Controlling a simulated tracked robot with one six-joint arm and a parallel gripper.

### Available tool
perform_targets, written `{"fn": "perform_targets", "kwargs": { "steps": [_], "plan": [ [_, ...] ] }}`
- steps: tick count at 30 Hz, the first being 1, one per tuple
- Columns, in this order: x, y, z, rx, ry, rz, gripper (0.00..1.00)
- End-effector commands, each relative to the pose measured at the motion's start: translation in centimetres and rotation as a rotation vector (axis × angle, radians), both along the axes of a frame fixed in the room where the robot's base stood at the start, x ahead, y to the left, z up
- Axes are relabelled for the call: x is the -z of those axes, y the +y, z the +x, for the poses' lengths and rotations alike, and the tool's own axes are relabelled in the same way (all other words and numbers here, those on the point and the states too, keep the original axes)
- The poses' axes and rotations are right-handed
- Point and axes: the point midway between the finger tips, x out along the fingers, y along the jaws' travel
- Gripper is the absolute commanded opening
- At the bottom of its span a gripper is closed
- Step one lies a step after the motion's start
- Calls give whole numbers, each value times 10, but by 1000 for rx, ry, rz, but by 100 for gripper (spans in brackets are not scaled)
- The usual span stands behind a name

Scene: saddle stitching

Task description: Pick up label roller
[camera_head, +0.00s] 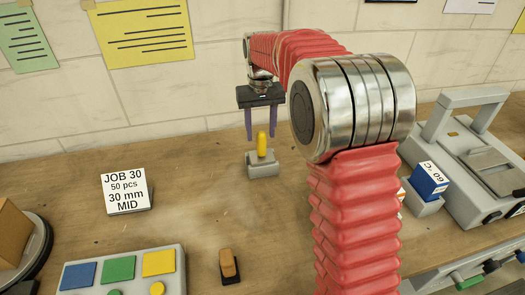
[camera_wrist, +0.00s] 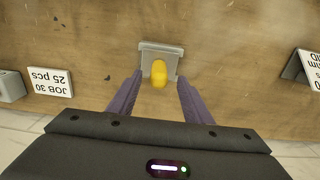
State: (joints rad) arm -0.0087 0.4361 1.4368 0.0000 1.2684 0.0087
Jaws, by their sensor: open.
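A small upright yellow piece (camera_head: 262,148), which I take to be the label roller's handle, stands in a grey holder (camera_head: 263,170) on the wooden bench near the wall. No label names it, and its lower part is hidden in the holder. My gripper (camera_head: 261,134) points down over it, open, with its purple fingers on either side of the yellow top. In the wrist view the yellow piece (camera_wrist: 159,74) shows between the open fingertips, with the grey holder (camera_wrist: 148,49) behind it. I see no finger clearly touching it.
A JOB 30 card (camera_head: 126,190) stands left of the holder. A button panel (camera_head: 122,275) and a small brown-topped block (camera_head: 229,264) are nearer. A blue block (camera_head: 430,180) and a grey machine (camera_head: 478,160) are at right. Bench around the holder is clear.

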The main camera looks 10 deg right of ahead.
Motion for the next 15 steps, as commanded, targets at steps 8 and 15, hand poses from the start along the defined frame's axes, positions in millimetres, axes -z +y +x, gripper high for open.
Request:
{"fn": "perform_targets", "kwargs": {
  "steps": [8,15],
  "plan": [
    [34,-2,0,0,3,0,45],
    [49,-2,0,0,0,0,45]
  ]
}}
